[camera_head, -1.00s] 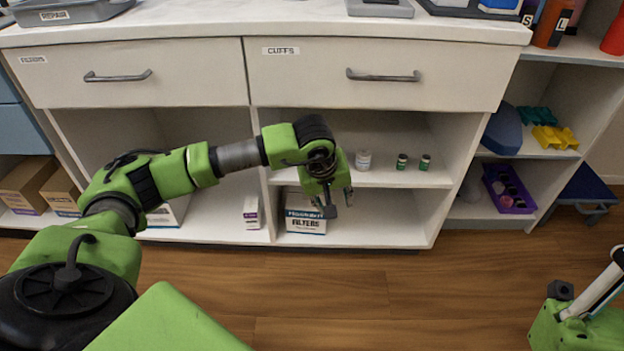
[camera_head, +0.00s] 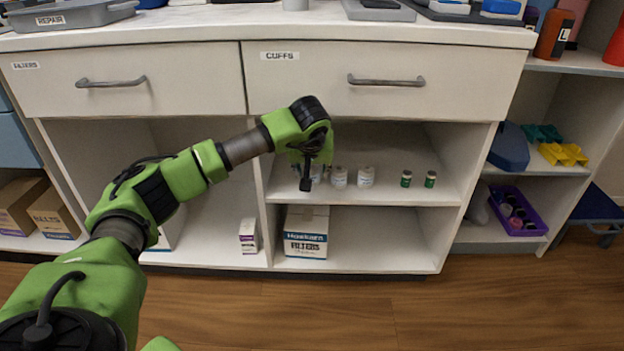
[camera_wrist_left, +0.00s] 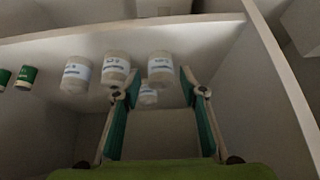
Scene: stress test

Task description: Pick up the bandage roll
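Several white bandage rolls with blue-printed labels stand on the middle shelf (camera_head: 385,195) under the cuffs drawer. Two show clearly in the head view: one roll (camera_head: 339,177) just right of my left gripper and another (camera_head: 365,176) beyond it. Others are partly hidden behind the gripper. My left gripper (camera_head: 307,180) is at the shelf's front, toward its left end. In the left wrist view its two green-sided fingers (camera_wrist_left: 158,88) are spread open and empty. One roll (camera_wrist_left: 160,68) and a smaller-looking one (camera_wrist_left: 148,96) show between the fingertips; another roll (camera_wrist_left: 116,68) is beside the left fingertip. My right gripper is out of view.
Two green vials (camera_head: 406,179) stand farther right on the shelf. A filters box (camera_head: 306,232) sits on the bottom shelf below. The vertical divider (camera_head: 259,215) is close on the left, and the cuffs drawer (camera_head: 300,85) overhangs above.

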